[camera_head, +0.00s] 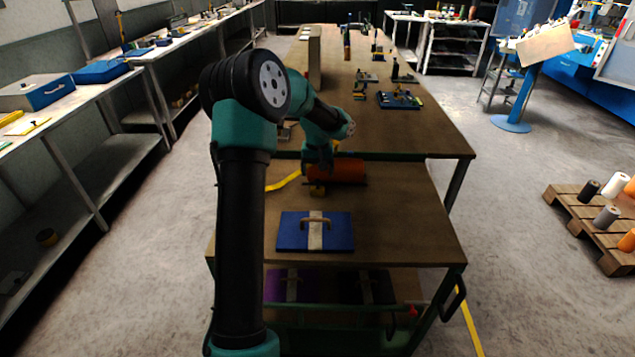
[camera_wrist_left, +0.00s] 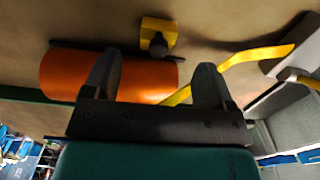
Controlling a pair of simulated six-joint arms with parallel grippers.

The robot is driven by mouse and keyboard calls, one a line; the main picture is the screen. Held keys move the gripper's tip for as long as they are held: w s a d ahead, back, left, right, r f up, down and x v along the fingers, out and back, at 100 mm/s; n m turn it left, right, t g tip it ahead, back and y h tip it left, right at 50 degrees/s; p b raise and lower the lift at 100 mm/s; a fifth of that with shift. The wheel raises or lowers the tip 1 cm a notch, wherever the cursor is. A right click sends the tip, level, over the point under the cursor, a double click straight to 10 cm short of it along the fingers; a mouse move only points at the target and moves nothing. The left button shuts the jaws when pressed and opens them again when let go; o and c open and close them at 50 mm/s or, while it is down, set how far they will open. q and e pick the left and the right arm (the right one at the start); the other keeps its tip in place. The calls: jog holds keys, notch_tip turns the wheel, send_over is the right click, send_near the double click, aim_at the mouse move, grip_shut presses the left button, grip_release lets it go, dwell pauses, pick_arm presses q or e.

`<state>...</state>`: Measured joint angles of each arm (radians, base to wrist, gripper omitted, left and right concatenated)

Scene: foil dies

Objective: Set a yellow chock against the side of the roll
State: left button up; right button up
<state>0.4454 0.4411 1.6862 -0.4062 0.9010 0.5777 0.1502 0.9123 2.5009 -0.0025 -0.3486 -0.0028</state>
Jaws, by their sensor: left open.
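An orange roll (camera_head: 345,171) lies on its side near the back edge of the cart top; it also fills the left middle of the left wrist view (camera_wrist_left: 68,77). A yellow chock (camera_head: 317,189) with a dark knob sits close by the roll's near side, and it shows at the top of the left wrist view (camera_wrist_left: 150,26). I cannot tell whether chock and roll touch. My left gripper (camera_head: 318,167) is over the left end of the roll, its fingers (camera_wrist_left: 157,70) spread and empty, with the chock ahead of the gap. My right gripper is not in view.
A blue plate with a handle (camera_head: 288,233) lies at the front of the cart top (camera_head: 410,220). A yellow strip (camera_head: 284,183) lies left of the roll. The larger brown table (camera_head: 430,133) adjoins behind. The cart top's right side is clear.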

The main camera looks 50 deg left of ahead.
pick_arm(q)
jog(key=shift+r, duration=1.9)
